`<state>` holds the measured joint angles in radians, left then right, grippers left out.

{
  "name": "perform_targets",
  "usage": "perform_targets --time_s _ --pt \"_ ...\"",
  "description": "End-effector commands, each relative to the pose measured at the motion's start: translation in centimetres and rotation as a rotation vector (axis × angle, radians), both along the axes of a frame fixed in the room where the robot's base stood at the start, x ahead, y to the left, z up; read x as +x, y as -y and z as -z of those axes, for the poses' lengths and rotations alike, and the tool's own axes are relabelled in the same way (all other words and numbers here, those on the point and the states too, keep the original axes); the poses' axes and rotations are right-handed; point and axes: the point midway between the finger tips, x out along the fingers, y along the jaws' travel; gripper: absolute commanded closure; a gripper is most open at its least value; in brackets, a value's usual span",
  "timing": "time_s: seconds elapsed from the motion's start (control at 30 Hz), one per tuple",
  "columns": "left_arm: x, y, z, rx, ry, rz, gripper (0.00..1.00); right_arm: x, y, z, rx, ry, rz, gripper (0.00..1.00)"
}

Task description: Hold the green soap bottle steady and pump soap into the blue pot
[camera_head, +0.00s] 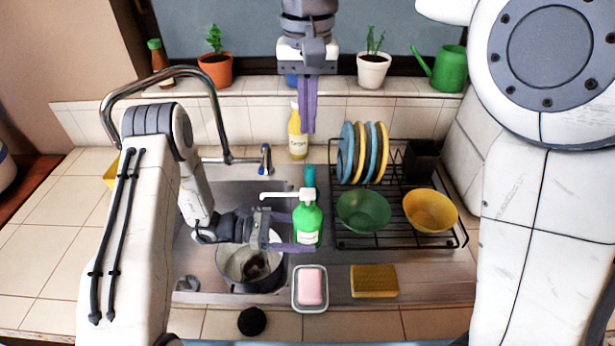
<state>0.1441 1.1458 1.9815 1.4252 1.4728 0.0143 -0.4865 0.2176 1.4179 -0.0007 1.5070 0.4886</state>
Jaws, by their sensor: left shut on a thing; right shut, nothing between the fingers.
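The green soap bottle (308,222) stands upright near the middle of the view, with a white pump head whose spout points left. My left gripper (303,232) comes in from the left and is shut on the bottle's body. The pot (279,277), grey-blue outside, sits at the sink's front left of the bottle, with something dark inside. My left gripper's wrist hides part of its far rim. The spout tip appears above and beyond the pot in the picture. My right gripper (308,118) points down, shut and empty, above the bottle in the picture and apart from the pump head.
A dish rack (455,232) at right holds plates, a green bowl (363,210) and a yellow bowl (430,210). A soap dish (310,305) and yellow sponge (374,281) lie in front. A yellow bottle (297,138) stands behind; the faucet (215,100) arches at left.

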Motion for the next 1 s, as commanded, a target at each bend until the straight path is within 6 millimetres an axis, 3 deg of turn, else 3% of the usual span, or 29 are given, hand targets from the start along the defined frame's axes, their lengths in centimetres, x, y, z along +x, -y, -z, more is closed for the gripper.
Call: perform_targets --time_s 0.37,0.8,1.0 --pt "0.0 0.0 0.0 0.0 0.0 -0.001 0.47 -0.1 0.0 1.1 -0.001 -0.002 -0.002 1.0" --pt "0.0 0.0 0.0 -0.001 0.0 -0.001 0.47 -0.1 0.0 9.9 -0.001 -0.004 -0.002 1.0" --pt "0.0 0.0 0.0 -0.001 0.0 -0.001 0.47 -0.1 0.0 12.8 0.0 -0.002 -0.002 1.0"
